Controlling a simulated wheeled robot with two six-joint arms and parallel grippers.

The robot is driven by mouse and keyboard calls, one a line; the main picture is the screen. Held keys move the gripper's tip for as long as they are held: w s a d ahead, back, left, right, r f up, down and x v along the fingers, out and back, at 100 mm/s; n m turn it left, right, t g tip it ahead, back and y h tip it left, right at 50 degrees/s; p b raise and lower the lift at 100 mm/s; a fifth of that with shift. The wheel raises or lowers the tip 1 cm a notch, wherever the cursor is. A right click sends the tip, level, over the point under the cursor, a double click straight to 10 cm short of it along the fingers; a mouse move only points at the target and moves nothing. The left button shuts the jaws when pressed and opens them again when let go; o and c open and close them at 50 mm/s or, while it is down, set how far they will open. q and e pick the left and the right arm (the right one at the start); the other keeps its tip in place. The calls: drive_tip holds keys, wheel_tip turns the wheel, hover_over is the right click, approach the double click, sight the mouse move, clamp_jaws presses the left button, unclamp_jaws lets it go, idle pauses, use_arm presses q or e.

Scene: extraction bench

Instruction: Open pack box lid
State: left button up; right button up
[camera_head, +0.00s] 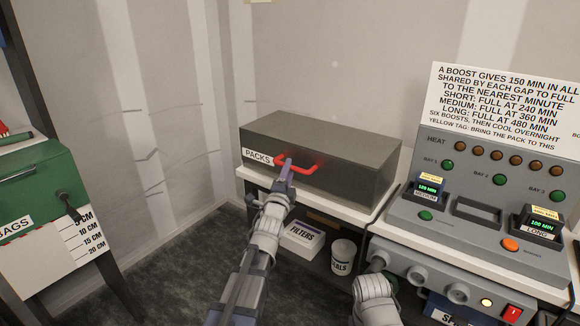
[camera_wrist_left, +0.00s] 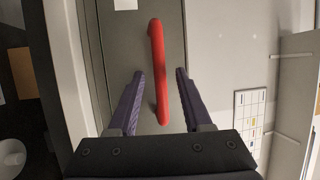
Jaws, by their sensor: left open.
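The pack box (camera_head: 320,145) is a closed dark grey box on the white shelf, with a "PACKS" label and a red handle (camera_head: 312,168) on its front. My left gripper (camera_head: 287,164) is at the left part of this handle. In the left wrist view, the red handle (camera_wrist_left: 158,60) runs between the two purple fingers of my left gripper (camera_wrist_left: 160,75). The jaws are open, with a gap visible on each side of the handle. Part of my right arm shows at the bottom of the head view, but its gripper does not show.
A charging console (camera_head: 480,215) with a sign stands close on the right. A green "BAGS" box (camera_head: 28,180) is at the left. Below the pack box are a "FILTERS" box (camera_head: 302,238) and a white tub (camera_head: 343,256). Grey wall rises behind the box.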

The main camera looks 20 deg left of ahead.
use_arm(q)
drive_tip(key=shift+w+r, duration=0.25)
drive_tip(key=shift+w, duration=1)
drive_tip(key=shift+s, duration=0.1)
clamp_jaws()
drive_tip(key=shift+a, duration=0.1)
